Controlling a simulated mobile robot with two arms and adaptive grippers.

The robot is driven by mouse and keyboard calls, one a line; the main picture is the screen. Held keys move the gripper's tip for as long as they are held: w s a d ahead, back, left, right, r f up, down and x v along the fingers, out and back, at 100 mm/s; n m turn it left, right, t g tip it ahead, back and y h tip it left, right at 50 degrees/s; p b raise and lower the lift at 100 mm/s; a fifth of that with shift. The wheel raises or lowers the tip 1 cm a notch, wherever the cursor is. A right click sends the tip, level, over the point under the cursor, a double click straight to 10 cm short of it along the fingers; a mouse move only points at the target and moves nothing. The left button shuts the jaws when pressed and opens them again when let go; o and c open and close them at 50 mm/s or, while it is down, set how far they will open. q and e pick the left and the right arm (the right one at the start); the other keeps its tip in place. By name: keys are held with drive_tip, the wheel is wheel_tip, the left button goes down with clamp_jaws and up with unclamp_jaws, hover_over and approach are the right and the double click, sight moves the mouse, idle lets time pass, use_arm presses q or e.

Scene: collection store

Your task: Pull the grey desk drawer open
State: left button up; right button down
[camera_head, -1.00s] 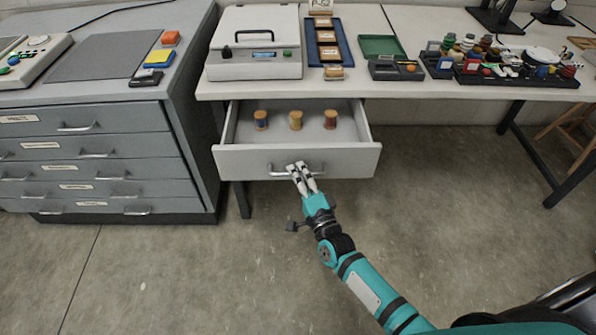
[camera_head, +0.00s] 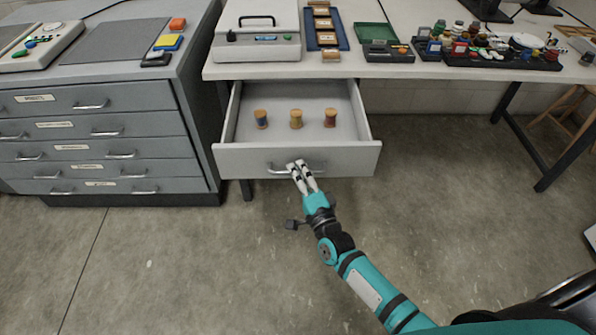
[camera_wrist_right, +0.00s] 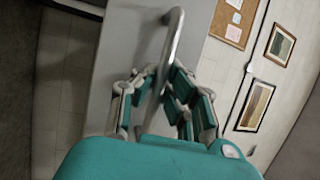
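The grey desk drawer (camera_head: 345,160) is pulled well out from under the white desk top, in the middle of the head view. Three spools (camera_head: 296,119) stand upright in a row on its floor. The bar handle (camera_head: 280,168) is on its front; it also shows in the right wrist view (camera_wrist_right: 174,45). My right gripper (camera_head: 298,168) is at the handle, its fingers closed around the bar. In the wrist view its fingers (camera_wrist_right: 160,90) lie on both sides of the bar. The fingertips partly hide the handle in the head view. My left gripper is not in view.
A grey cabinet (camera_head: 150,168) with several drawers stands close on the left. The desk top (camera_head: 345,68) carries a boxy device (camera_head: 256,45), trays and small items. A black table leg (camera_head: 500,103) stands at the right. The floor in front is clear.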

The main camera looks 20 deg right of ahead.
drive_tip(key=c, duration=1.6)
unclamp_jaws()
drive_tip(key=shift+f, duration=0.2)
drive_tip(key=shift+c, duration=0.2)
drive_tip(key=shift+s, duration=0.15)
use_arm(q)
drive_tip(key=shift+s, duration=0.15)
use_arm(e)
drive_tip(key=v, duration=1.1)
drive_tip(key=shift+s, duration=0.35)
drive_tip(key=shift+d, duration=0.1)
